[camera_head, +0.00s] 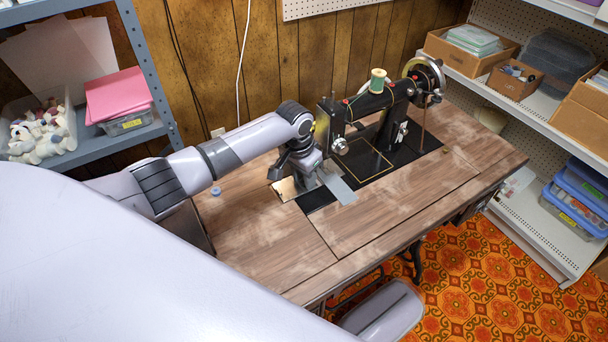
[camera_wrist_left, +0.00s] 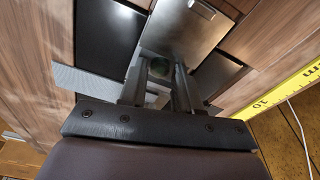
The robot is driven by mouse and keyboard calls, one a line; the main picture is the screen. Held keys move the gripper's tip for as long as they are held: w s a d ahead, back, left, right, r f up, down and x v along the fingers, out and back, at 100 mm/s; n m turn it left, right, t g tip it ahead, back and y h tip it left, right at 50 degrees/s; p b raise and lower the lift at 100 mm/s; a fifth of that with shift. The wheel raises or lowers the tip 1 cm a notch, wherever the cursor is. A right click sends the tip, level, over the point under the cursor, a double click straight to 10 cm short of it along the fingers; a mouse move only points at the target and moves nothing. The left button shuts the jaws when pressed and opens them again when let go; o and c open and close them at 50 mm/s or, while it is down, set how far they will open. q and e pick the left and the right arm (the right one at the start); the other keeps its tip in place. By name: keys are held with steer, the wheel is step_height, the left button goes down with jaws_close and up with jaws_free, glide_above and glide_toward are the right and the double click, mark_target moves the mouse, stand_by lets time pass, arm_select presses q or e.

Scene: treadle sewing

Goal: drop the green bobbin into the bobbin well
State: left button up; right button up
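The black sewing machine (camera_head: 375,105) stands on the wooden table. My left gripper (camera_head: 308,182) points down at the machine bed, beside metal plates, and hides the bobbin well in the head view. In the left wrist view the two fingers of my left gripper (camera_wrist_left: 162,82) stand apart. The green bobbin (camera_wrist_left: 155,68) shows as a dark, shaded round shape at the fingertips, in the opening between metal plates. I see no clear contact between it and the fingers. How deep it sits is hard to tell. My right gripper is out of view.
A green thread spool (camera_head: 377,81) stands on top of the machine. A small blue item (camera_head: 216,191) lies on the table (camera_head: 270,240) at left. A yellow measuring tape (camera_wrist_left: 285,88) shows at right in the wrist view. The table's front is clear. Shelves stand on both sides.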

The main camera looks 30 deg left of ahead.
arm_select(q)
steer(key=shift+r, duration=0.1)
steer(key=shift+r, duration=0.3)
step_height(320, 180, up, 6)
steer(key=s, duration=0.1)
steer(key=shift+r+p, duration=0.15)
steer(key=shift+p, duration=0.3)
steer(key=shift+a, duration=0.1)
